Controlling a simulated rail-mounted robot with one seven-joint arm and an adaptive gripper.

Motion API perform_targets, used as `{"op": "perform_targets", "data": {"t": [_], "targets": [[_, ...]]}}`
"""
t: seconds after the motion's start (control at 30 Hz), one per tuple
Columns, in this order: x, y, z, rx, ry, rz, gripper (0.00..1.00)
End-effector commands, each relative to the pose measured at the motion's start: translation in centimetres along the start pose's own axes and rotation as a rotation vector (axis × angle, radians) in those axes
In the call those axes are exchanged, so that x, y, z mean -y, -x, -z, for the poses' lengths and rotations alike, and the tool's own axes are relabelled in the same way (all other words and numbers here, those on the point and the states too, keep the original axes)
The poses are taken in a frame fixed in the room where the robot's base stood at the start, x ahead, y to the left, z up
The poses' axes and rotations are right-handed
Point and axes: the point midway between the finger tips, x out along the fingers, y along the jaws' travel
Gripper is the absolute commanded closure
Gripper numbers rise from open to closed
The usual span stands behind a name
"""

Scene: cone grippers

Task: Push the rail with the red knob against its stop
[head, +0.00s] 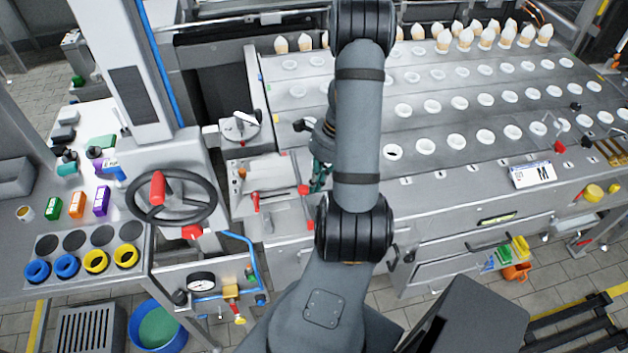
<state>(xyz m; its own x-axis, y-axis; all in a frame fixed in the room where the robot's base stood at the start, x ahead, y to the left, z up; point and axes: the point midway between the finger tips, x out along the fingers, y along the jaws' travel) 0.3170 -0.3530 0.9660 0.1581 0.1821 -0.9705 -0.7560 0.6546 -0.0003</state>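A small red knob (303,189) shows on the metal fixture left of my arm. It sits by a thin rail (296,171) that runs along the fixture's right side. The rail's stop cannot be made out. My gripper (319,178) is just right of the red knob, partly hidden behind my own arm. Its fingers look dark green and point down. Whether they touch the knob or the rail, and whether they are open, I cannot tell.
A red lever (256,202) stands on the same fixture, left of the knob. A black handwheel (171,198) with a red grip is farther left. A perforated tray (400,85) with several cones along its back fills the right. Another red knob (559,147) is at far right.

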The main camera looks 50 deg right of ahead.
Motion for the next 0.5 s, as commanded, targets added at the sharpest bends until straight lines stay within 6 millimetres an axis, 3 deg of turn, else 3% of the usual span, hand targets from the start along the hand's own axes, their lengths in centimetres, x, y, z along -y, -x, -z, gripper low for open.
{"op": "perform_targets", "data": {"t": [0.5], "targets": [[0.02,-0.33,-0.82,0.0,0.0,0.0,1.0]]}}
